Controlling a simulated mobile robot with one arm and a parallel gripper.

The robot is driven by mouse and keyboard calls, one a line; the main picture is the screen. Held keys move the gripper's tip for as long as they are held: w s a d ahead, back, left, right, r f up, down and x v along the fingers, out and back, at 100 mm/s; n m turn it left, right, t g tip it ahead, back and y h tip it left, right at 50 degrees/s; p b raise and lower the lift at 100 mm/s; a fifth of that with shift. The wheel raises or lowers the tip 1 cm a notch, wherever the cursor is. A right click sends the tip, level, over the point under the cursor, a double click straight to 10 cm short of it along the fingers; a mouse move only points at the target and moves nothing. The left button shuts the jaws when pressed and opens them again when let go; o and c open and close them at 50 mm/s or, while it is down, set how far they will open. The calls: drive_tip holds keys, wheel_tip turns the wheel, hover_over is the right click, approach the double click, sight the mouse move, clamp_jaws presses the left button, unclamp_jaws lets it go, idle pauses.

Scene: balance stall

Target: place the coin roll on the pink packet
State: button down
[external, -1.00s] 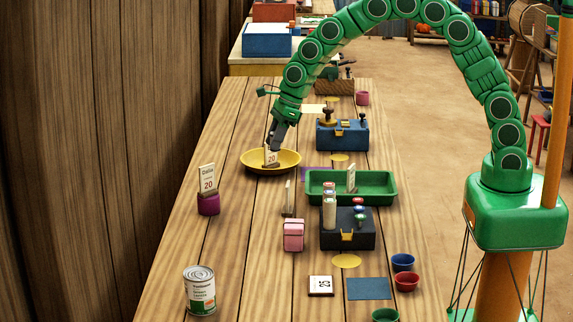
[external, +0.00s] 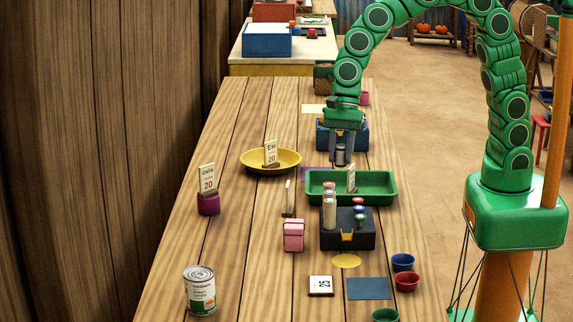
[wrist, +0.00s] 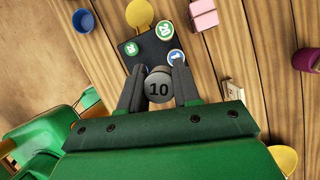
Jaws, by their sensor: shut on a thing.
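My gripper (external: 342,156) is shut on a short dark grey cylinder (wrist: 159,85) with "10" on its end, apparently the coin roll. In the external view I hold the coin roll (external: 341,156) upright in the air, near the blue box and the back of the green tray. The pink packet (external: 293,237) lies on the table nearer the camera, to the left of the dark box, with nothing on top. The pink packet also shows at the top of the wrist view (wrist: 203,13), apart from my gripper.
The green tray (external: 385,190) and dark box (external: 348,240) with rolls and numbered discs (wrist: 164,30) stand near the packet. A thin upright card (external: 288,198) stands behind the packet. A yellow dish (external: 256,166) and magenta holder (external: 208,205) are left. Table left of the packet is clear.

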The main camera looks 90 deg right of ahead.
drive_tip(key=s+a, duration=0.1)
drive_tip(key=s, duration=0.1)
hover_over(293, 227)
drive_tip(key=d, duration=0.2)
drive_tip(key=shift+n, duration=0.4)
drive_tip(key=shift+s+f, duration=0.2)
drive_tip(key=shift+f, duration=2.05)
drive_tip(key=shift+s+f, duration=0.15)
drive_tip(key=shift+f, duration=2.1)
drive_tip(key=shift+w+a+f, duration=0.1)
drive_tip(key=shift+w+f, duration=0.15)
drive_tip(key=shift+f, duration=1.55)
drive_tip(key=shift+f, duration=0.1)
drive_tip(key=c, duration=0.8)
unclamp_jaws()
